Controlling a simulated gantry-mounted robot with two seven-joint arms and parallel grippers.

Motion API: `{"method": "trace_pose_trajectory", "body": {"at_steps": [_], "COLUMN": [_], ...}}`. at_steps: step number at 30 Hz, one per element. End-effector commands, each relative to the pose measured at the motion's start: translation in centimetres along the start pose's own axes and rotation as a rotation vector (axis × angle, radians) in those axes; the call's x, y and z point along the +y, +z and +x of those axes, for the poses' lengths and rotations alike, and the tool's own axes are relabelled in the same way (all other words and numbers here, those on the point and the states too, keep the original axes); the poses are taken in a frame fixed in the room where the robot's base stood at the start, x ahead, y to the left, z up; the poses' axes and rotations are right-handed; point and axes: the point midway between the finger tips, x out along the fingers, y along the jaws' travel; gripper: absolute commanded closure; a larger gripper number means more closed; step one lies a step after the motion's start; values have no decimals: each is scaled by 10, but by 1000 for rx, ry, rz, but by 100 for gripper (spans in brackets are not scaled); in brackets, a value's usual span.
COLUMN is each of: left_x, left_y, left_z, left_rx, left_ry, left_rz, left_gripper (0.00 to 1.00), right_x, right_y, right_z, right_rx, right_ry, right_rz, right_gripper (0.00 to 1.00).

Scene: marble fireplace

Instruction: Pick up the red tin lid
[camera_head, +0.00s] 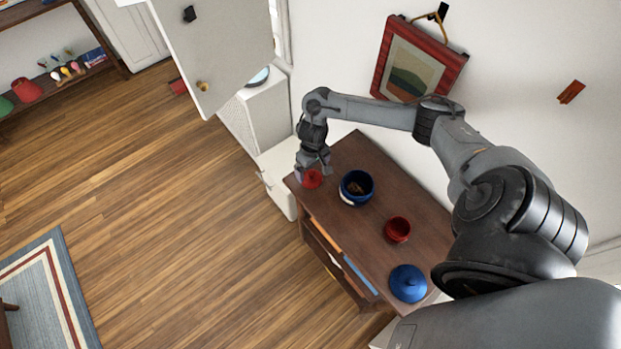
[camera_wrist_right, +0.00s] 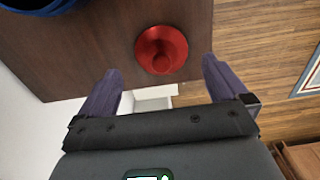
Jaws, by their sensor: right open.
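The red tin lid (camera_head: 312,179) lies on the dark wooden cabinet top near its far left end. In the right wrist view the red lid (camera_wrist_right: 161,50) is round with a knob in its middle. My right gripper (camera_head: 316,168) is directly at the lid in the head view. In the wrist view its two purple fingers (camera_wrist_right: 160,80) are spread wide, with the lid ahead of and between their tips. Nothing is held. A red tin (camera_head: 398,229) stands on the same cabinet top, to the right. My left gripper is not in view.
A blue pot (camera_head: 356,188) stands close to the right of the lid. A blue lid (camera_head: 408,283) lies at the near end of the cabinet top (camera_head: 365,236). A framed picture (camera_head: 415,62) hangs on the wall behind. A white cabinet (camera_head: 280,172) adjoins the left end.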

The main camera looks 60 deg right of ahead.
Motion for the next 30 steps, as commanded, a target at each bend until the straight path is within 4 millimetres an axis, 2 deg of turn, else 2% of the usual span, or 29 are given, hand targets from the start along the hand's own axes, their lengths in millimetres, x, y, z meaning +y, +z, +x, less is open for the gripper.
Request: {"method": "trace_pose_trajectory", "body": {"at_steps": [5,12,15,24,26,30], "left_x": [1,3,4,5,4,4], "left_y": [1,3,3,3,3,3], "left_z": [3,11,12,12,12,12], "left_rx": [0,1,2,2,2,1], "left_ry": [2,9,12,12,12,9], "left_rz": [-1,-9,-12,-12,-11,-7], "left_gripper": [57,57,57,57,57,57], "right_x": [-1,-2,-2,-1,-1,-1], "right_y": [0,-2,-2,-2,-2,-2], "right_z": [12,44,51,54,54,54], "right_rx": [-2,-2,-1,0,0,1], "right_ry": [0,0,0,1,1,1], "right_rz": [1,0,-1,-1,-1,-2], "right_gripper": [0,0,0,0,8,29]}}
